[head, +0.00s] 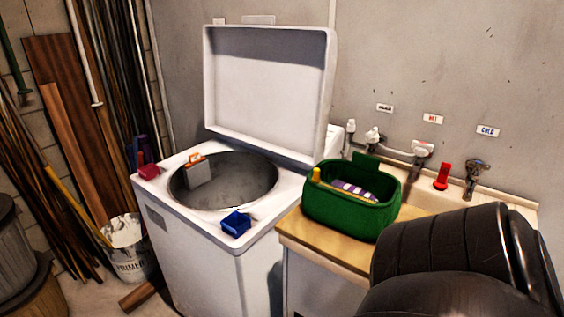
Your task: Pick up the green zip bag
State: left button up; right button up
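A green bag (338,216) stands upright and open-topped on the wooden counter (318,248), right of the washer. A green flap rises at its back. A yellow-ended stick (316,175) lies across its opening, and a purple and white striped item sits inside. No zip can be made out. A large black rounded shape at the lower right covers part of the counter and sink. Neither of my gripper's fingertips shows, so their distance to the bag cannot be seen.
A white top-loading washer (205,262) has its lid (268,90) up. A blue item (236,223) and a red item (148,171) sit on its rim; a grey and orange item (198,172) is at the drum. Taps (421,155) line the wall behind the sink. A bucket (128,245) stands left.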

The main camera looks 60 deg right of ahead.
aim_at(361, 217)
jog(key=u, duration=0.1)
jog(key=i, duration=1.6)
jog(key=z, duration=5.25)
